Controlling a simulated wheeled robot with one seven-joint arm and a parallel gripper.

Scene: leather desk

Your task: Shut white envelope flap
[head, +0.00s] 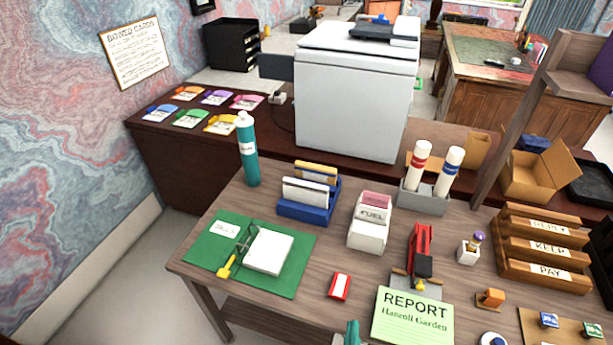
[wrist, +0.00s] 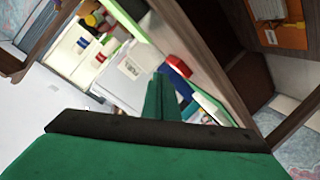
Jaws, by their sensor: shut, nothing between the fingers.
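I cannot clearly pick out a white envelope with a raised flap. A thick white square item (head: 268,250) lies on the green folder (head: 207,258) at the left of the desk; I cannot tell whether it is the envelope. White upright pieces (head: 304,191) stand in a blue holder (head: 308,211) behind it. My gripper (head: 352,330) shows as a green tip at the bottom edge of the head view, in front of the desk items and apart from the white square. In the wrist view my green gripper (wrist: 161,97) is shut and empty.
A white FUEL box (head: 369,228), a small red item (head: 340,286), a red stapler-like tool (head: 420,252) and a green REPORT sheet (head: 412,318) occupy the desk's middle. A teal bottle (head: 248,155) stands at the back left. Wooden trays (head: 543,255) stand at right.

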